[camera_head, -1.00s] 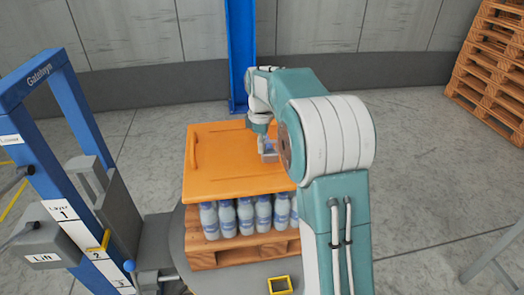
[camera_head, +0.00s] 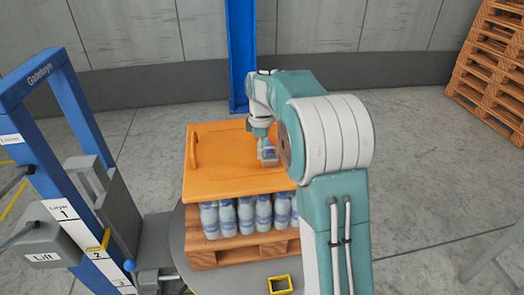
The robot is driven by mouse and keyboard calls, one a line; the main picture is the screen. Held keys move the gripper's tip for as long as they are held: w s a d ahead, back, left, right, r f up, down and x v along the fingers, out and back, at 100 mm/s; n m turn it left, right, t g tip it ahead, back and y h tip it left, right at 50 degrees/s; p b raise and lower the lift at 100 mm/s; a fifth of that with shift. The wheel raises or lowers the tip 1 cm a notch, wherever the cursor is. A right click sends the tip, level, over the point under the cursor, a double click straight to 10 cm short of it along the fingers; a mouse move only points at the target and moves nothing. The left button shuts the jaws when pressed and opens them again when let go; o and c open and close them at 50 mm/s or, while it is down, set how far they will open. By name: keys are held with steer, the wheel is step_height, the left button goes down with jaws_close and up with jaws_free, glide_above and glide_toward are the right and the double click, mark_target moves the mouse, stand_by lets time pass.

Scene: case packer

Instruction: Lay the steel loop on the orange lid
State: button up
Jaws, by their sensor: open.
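The orange lid (camera_head: 222,165) lies flat on top of several bottles (camera_head: 245,214) standing on a wooden pallet (camera_head: 235,250). An upright orange handle (camera_head: 194,147) stands at its left edge. My gripper (camera_head: 269,160) is open over the right part of the lid, pointing down. It is small in the picture, and I cannot tell whether its fingers touch the lid. I cannot make out the steel loop. My arm hides the lid's right edge.
A blue lift frame (camera_head: 62,180) with a grey box and numbered layer marks stands at the left. A small yellow-edged holder (camera_head: 281,285) is at the front. Stacked wooden pallets (camera_head: 495,70) stand at the back right. A blue post (camera_head: 241,50) rises behind the lid.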

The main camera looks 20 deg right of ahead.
step_height(320, 180, up, 11)
steer(key=s+a+r+m+t, duration=0.2)
steer(key=s+a+r+m, duration=0.15)
steer(key=s, duration=0.35)
steer(key=s+a+f+m+t, duration=0.2)
steer(key=s+f+m, duration=0.1)
steer(key=s, duration=0.9)
steer(key=s+a+f+m+t, duration=0.2)
steer(key=s+m, duration=0.3)
steer(key=s, duration=0.7)
steer(key=shift+a+f, duration=0.65)
steer(key=shift+f, duration=0.15)
steer(key=shift+w, duration=0.1)
